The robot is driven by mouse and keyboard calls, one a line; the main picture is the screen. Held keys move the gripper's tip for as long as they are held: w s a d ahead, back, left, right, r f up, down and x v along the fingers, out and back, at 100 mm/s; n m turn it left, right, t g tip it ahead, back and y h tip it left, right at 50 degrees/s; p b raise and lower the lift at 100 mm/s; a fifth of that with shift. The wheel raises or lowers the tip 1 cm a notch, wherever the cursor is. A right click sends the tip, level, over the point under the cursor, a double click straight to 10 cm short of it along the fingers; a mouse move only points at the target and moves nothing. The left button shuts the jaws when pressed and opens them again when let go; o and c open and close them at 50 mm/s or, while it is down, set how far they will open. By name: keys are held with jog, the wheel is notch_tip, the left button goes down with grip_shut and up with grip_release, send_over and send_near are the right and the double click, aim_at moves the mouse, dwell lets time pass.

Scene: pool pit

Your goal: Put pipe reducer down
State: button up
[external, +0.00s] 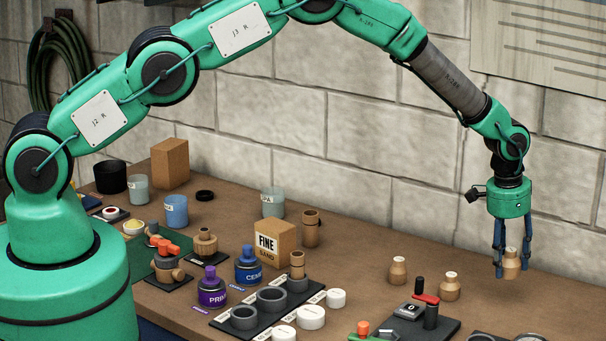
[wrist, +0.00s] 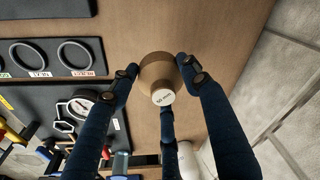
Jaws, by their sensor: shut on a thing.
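A tan pipe reducer with a wide base and a narrower pale top (external: 512,264) is between the fingers of my gripper (external: 505,268) at the right of the external view. In the wrist view the gripper (wrist: 160,78) has blue fingers closed around the reducer (wrist: 158,68), whose white end faces the camera. Its base is close to the bench (external: 365,258); I cannot tell whether it touches. Two similar tan pieces stand upright to its left, one nearer (external: 449,288) and one farther left (external: 398,270).
A black tray with a red-handled tool (external: 430,312) lies in front and left. The block wall (external: 430,215) rises close behind. Bare bench surrounds the reducer.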

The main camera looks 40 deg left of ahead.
jog(key=shift+f+p, duration=0.35)
jog(key=shift+f, duration=2.55)
jog(key=shift+f+p, duration=0.3)
jog(key=shift+f, duration=1.8)
jog(key=o, duration=1.3)
jog(key=shift+f, duration=0.1)
jog(key=shift+s+a+r+b, duration=0.2)
jog(key=shift+r+b, duration=0.05)
jog(key=shift+r, duration=1.75)
jog(key=shift+s+a+r+b, duration=0.2)
jog(key=shift+a+r+b, duration=0.1)
jog(key=shift+r, duration=1.75)
jog(key=shift+s+a+r+b, duration=0.15)
jog(key=shift+s+r+b, duration=0.1)
jog(key=shift+r, duration=1.75)
